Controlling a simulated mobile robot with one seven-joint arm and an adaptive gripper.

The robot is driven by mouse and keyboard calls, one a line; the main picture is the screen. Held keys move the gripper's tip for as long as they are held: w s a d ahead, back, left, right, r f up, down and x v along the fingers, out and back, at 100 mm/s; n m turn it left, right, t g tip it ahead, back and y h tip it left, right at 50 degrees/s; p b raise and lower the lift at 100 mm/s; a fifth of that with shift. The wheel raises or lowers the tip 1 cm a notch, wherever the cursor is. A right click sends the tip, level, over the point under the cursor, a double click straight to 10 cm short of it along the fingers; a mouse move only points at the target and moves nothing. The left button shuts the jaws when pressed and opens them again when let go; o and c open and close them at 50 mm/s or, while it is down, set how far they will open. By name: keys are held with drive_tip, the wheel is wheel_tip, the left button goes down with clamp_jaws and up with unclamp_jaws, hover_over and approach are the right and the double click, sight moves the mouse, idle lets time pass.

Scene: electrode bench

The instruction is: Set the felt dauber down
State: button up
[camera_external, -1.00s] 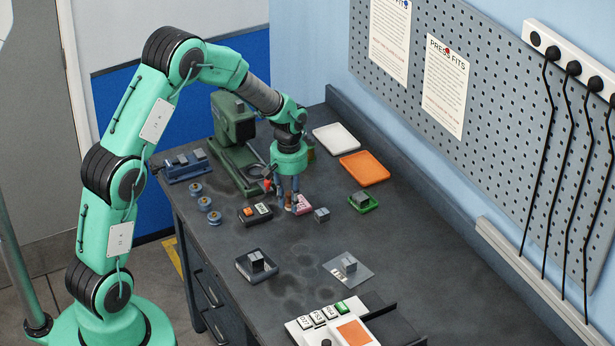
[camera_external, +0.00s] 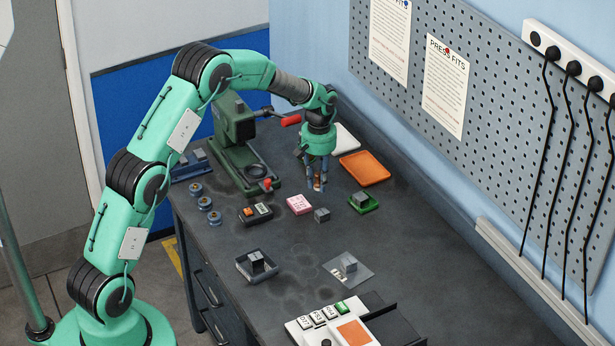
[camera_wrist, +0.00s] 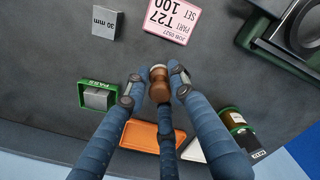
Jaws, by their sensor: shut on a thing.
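The felt dauber (camera_wrist: 159,88) has a brown wooden body and a pale tip. In the wrist view it sits between the fingertips of my gripper (camera_wrist: 156,82), which is shut on it. In the external view my gripper (camera_external: 317,186) is low over the bench, in front of the orange tray and left of the green tray. The dauber shows there only as a small brown and pale spot (camera_external: 317,182) between the fingers. I cannot tell whether its lower end touches the bench.
The orange tray (camera_external: 364,168) and a white tray (camera_external: 345,137) lie behind. A green PASS tray (camera_external: 370,204) holds a grey block. A pink label card (camera_external: 299,204) and a loose grey block (camera_external: 321,215) lie in front. The green press (camera_external: 236,155) stands left. A green-banded jar (camera_wrist: 231,118) shows in the wrist view.

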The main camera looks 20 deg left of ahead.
sight(323, 194)
drive_tip(key=shift+w+d+f, duration=0.1)
drive_tip(key=shift+w+d, duration=0.15)
drive_tip(key=shift+w, duration=0.35)
drive_tip(key=shift+w+d, duration=0.25)
drive_tip(key=shift+w, duration=0.35)
drive_tip(key=shift+f+b, duration=0.55)
drive_tip(key=shift+f, duration=1.2)
drive_tip(key=shift+f, duration=0.15)
drive_tip(key=o, duration=1)
drive_tip(key=shift+o, duration=0.2)
wheel_tip(323, 194, up, 12)
drive_tip(key=p, duration=0.2)
